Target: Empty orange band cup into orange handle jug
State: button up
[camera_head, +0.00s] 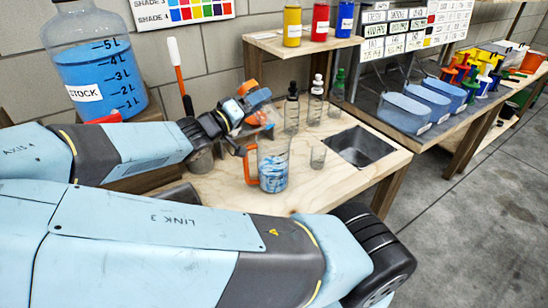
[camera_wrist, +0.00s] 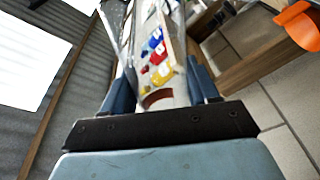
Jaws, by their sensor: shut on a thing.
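My gripper (camera_head: 252,108) is above the jug, shut on the clear orange band cup (camera_head: 267,116). The cup looks tilted, over or close to the jug's mouth; the overlap hides the exact gap. Whether anything is left in the cup, or flowing, I cannot tell. In the wrist view, my gripper (camera_wrist: 160,92) has its two blue fingers on either side of the clear cup, with coloured blurs seen through it.
A small clear glass (camera_head: 318,155) stands right of the jug, near a sunken basin (camera_head: 362,147). Dropper bottles with black (camera_head: 291,112), white (camera_head: 315,102) and green (camera_head: 337,88) tops stand behind. A large blue stock jar (camera_head: 97,70) stands at left.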

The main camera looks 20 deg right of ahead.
jog(key=shift+s+r+m, duration=0.1)
jog(key=shift+s+m, duration=0.1)
jog(key=shift+m, duration=0.2)
dwell(1.0)
